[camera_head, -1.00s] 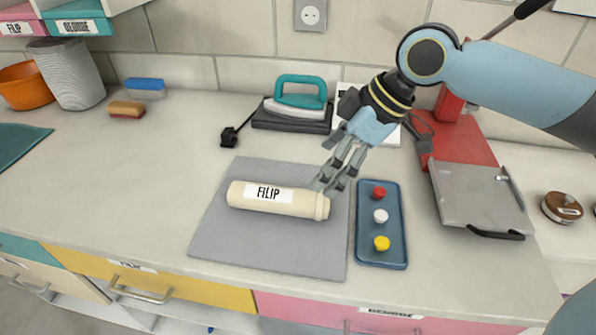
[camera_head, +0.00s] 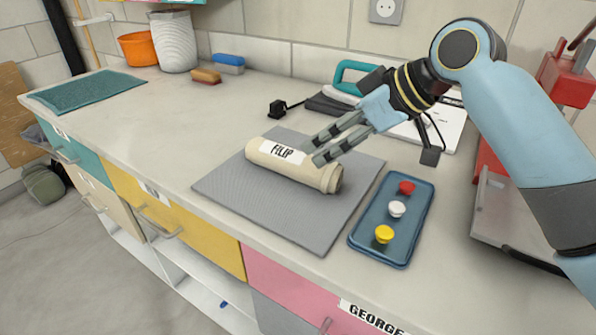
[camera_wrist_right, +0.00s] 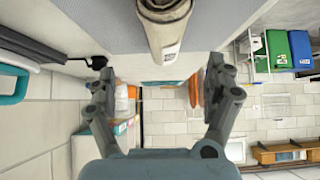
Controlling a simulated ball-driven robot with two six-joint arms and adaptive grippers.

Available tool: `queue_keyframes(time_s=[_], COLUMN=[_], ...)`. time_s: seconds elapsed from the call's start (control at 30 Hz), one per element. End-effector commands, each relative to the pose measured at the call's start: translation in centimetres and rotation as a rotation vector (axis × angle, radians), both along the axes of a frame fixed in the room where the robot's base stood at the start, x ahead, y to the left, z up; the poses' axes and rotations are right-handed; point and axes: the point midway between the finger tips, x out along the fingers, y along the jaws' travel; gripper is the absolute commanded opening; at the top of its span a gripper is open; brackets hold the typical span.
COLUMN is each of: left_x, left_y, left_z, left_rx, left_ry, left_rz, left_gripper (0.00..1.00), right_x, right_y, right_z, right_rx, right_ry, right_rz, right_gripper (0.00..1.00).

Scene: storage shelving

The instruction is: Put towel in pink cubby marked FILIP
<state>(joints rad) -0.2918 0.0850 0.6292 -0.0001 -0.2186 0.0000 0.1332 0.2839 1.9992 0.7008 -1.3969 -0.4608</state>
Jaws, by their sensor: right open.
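The towel (camera_head: 311,171) is a cream roll with a FILIP label. It lies on a grey mat (camera_head: 235,190) on the counter, and its end shows at the top of the right wrist view (camera_wrist_right: 165,25). My right gripper (camera_head: 312,149) is open and empty, its fingers close to the towel's upper side; I cannot tell whether they touch it. In the right wrist view the open fingers (camera_wrist_right: 158,75) stand wide apart, with the towel between and beyond them. The pink cubby marked FILIP is not clearly seen now. My left gripper is not in view.
A blue tray (camera_head: 362,243) with red, white and yellow knobs lies right of the mat. A teal-handled iron (camera_head: 352,72) and a black plug are behind it.

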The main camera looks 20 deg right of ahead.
Motion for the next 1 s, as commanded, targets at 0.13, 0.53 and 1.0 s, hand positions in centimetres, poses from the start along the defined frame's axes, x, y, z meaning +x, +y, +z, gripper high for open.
queue_keyframes(time_s=[0.13,0.53,1.0], left_x=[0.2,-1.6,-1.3], left_y=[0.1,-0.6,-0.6], left_z=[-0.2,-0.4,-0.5], left_rx=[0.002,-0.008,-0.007], left_ry=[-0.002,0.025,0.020], left_rz=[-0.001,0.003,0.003], left_gripper=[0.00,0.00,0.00], right_x=[1.4,3.9,5.2], right_y=[1.3,3.8,4.7], right_z=[-1.9,-5.0,-6.8], right_rx=[0.003,0.003,-0.002], right_ry=[0.004,0.005,0.002], right_rz=[-0.001,0.001,0.000], right_gripper=[0.86,0.86,0.82])
